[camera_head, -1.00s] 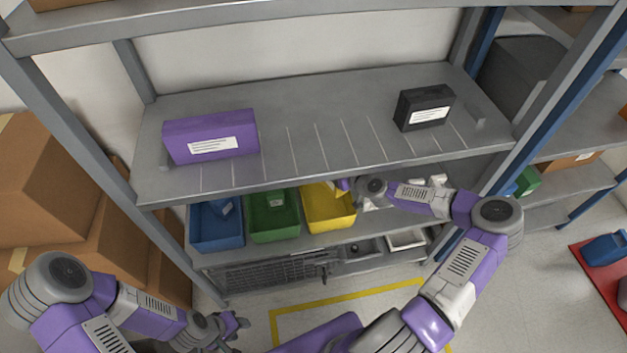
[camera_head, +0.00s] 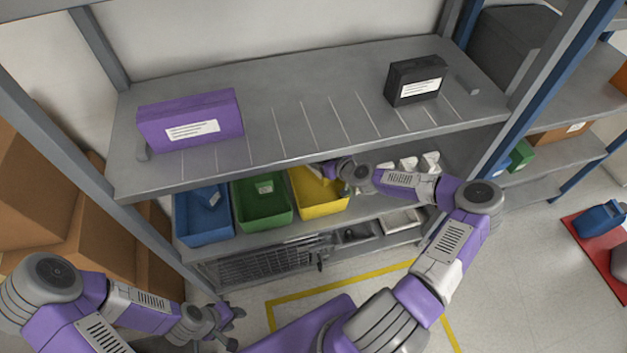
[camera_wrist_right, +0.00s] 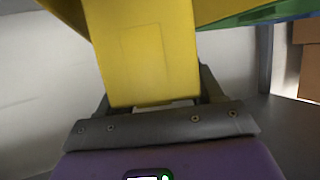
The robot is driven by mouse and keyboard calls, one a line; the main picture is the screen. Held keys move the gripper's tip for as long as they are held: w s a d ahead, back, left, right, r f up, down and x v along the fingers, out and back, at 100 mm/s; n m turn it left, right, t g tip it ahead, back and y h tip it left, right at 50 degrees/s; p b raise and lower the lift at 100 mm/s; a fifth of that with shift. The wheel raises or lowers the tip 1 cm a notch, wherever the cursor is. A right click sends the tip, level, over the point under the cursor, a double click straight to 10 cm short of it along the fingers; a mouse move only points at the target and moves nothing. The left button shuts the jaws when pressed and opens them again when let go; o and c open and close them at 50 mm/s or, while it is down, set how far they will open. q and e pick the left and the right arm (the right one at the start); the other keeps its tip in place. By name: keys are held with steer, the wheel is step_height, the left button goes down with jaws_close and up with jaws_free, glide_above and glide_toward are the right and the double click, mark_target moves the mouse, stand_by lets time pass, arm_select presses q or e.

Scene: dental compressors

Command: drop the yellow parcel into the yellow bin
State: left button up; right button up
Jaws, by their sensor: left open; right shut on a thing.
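The yellow bin (camera_head: 322,209) stands on the lower shelf, right of the green bin. My right gripper (camera_head: 333,171) is at the back right part of the yellow bin, below the upper shelf board. In the right wrist view it is shut on the yellow parcel (camera_wrist_right: 148,55), which sits between the two fingers. Yellow bin walls (camera_wrist_right: 215,10) show behind the parcel there. In the head view the parcel is hard to tell from the bin, so its height over the bin floor is unclear. My left gripper (camera_head: 235,328) is open and empty at the lower left, away from the shelf.
A blue bin (camera_head: 203,226) and a green bin (camera_head: 263,210) stand left of the yellow one, each with an item inside. The upper shelf (camera_head: 290,130) overhangs the bins and carries a purple box (camera_head: 190,120) and a black box (camera_head: 415,80). White items (camera_head: 410,163) lie right of my right gripper.

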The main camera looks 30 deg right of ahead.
steer(key=shift+r, duration=0.1)
steer(key=o, duration=1.7)
steer(key=shift+o, duration=0.2)
steer(key=p+v, duration=0.2)
steer(key=v, duration=0.5)
steer(key=shift+s+r, duration=0.15)
steer(key=shift+s, duration=0.05)
